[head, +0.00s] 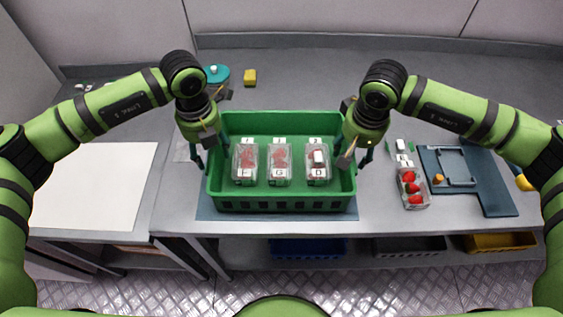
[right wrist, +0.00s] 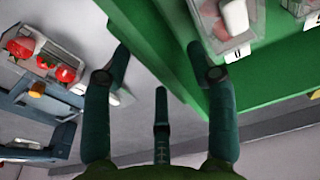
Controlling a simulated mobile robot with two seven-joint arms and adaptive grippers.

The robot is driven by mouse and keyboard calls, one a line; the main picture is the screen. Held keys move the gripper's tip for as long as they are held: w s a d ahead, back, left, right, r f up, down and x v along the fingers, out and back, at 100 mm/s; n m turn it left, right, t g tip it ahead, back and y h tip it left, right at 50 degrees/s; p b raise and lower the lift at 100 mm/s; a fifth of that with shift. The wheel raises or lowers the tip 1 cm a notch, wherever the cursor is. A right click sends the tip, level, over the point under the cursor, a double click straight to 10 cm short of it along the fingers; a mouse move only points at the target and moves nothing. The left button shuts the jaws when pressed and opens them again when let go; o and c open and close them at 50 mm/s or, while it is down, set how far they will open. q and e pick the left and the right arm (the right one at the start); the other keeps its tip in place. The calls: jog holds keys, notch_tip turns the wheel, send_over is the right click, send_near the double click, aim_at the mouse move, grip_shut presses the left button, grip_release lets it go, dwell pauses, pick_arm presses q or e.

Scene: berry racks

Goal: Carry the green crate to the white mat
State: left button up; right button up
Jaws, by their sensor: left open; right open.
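The green crate (head: 285,204) stands on a blue-grey mat (head: 215,213) at the middle of the table. It holds several clear punnets of red berries (head: 280,163). The white mat (head: 92,187) lies bare to the left. My left gripper (head: 209,158) is open at the crate's left wall, its fingers seeming to straddle it. My right gripper (head: 357,158) is open at the right wall. In the right wrist view the green crate wall (right wrist: 165,45) passes between the right gripper's spread fingers (right wrist: 158,62). Whether any finger touches the wall is unclear.
To the right, an open punnet of strawberries (head: 413,188) and a blue-grey stand (head: 470,180) lie near the crate. A teal-lidded tub (head: 217,75) and a yellow block (head: 250,77) sit behind it. Coloured bins (head: 308,248) are on the shelf below.

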pick_arm(q)
jog(key=shift+c, duration=0.4)
pick_arm(e)
jog(key=shift+c, duration=0.4)
pick_arm(q)
grip_shut()
pick_arm(e)
grip_shut()
pick_arm(q)
jog(key=shift+r, duration=0.15)
pick_arm(e)
jog(key=shift+r, duration=0.15)
